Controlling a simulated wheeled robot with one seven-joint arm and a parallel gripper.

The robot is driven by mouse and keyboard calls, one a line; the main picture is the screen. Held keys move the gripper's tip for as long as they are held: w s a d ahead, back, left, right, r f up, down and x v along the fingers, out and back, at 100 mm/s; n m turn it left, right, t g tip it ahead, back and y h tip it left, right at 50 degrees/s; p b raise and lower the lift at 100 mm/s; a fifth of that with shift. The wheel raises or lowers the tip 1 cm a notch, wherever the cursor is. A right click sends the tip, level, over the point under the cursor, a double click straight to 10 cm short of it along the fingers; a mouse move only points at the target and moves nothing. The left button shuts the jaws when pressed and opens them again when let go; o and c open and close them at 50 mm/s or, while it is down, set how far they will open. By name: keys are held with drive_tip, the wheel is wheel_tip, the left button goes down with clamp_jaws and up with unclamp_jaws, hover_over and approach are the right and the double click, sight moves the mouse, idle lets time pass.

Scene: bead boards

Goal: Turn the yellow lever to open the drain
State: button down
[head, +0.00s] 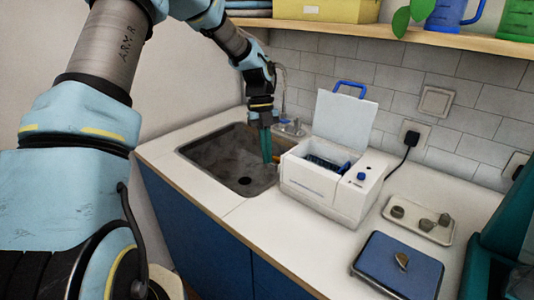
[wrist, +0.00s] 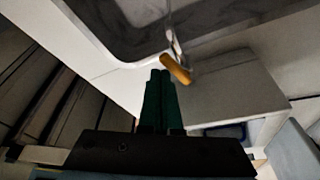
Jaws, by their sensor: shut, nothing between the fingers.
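The yellow lever (wrist: 176,68) shows in the wrist view as a short orange-yellow bar on a thin metal spout (wrist: 173,40) beside the white box's wall (wrist: 225,95). My gripper (wrist: 160,73) is shut and empty, its teal fingers together. In the wrist view its tips appear just left of the lever; I cannot tell if they touch it. In the head view my gripper (head: 267,160) points down between the sink and the white box (head: 325,193), and the lever there is mostly hidden. The box's lid (head: 345,118) stands open.
The grey sink (head: 215,160) with a dark drain hole lies left of the box, with a tap (head: 291,127) behind it. A tray with small weights (head: 420,221) and a blue plate (head: 398,265) lie to the right. A shelf (head: 400,36) runs above.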

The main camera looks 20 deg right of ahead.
drive_tip(key=shift+a, duration=0.1)
drive_tip(key=shift+w+a+p, duration=0.3)
drive_tip(key=shift+w+a, duration=0.2)
drive_tip(key=b+v, duration=0.2)
drive_tip(key=v, duration=0.8)
drive_tip(key=shift+r+b, duration=0.35)
drive_tip(key=shift+b, duration=0.05)
drive_tip(key=shift+w+a, duration=0.1)
